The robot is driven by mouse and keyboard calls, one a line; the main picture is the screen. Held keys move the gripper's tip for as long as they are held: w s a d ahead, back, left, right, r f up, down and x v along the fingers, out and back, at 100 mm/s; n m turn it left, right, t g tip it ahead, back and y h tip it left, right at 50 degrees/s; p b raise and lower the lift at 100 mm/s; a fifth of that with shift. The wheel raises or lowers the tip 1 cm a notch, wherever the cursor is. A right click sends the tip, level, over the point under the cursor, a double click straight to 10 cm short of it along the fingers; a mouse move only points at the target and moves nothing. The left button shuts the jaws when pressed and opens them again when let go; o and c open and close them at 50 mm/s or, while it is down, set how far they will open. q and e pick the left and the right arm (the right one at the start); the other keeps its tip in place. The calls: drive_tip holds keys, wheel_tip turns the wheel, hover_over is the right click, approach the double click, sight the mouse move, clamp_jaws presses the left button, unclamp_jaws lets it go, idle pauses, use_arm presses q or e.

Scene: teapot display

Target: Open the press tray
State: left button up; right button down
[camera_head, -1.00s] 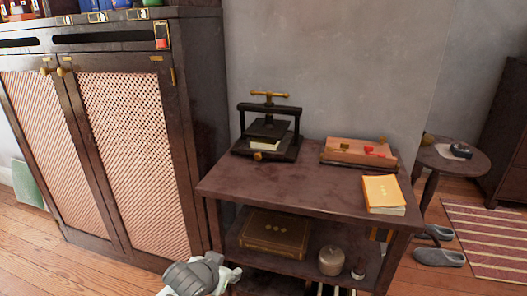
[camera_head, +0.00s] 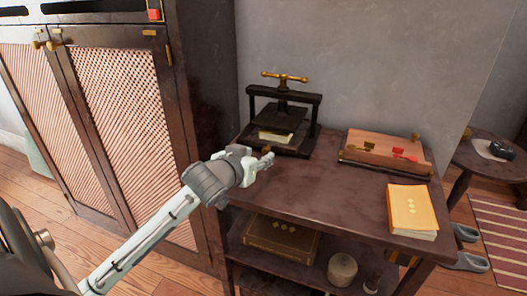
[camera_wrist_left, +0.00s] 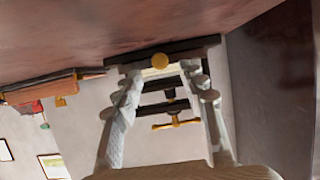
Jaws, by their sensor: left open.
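The black book press (camera_head: 312,105) with a brass screw handle stands at the back left of the table; pale paper lies under its plate. The press tray (camera_wrist_left: 195,47) is the dark low base with a round brass knob (camera_wrist_left: 160,61) on its front. The tray looks closed. My left gripper (camera_head: 264,163) is in front of the press, close to the knob. In the left wrist view, which is upside down, its open fingers (camera_wrist_left: 163,85) frame the knob from both sides; I cannot tell if they touch it. My right gripper is not in view.
The dark table (camera_head: 310,185) holds a wooden box (camera_head: 375,153) with red and brass parts and a yellow book (camera_head: 411,208) at right. A lattice-door cabinet (camera_head: 130,110) stands close on the left. The table's middle is clear.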

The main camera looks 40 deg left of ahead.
sight(265, 152)
use_arm(q)
drive_tip(key=shift+x, duration=2.2)
clamp_jaws()
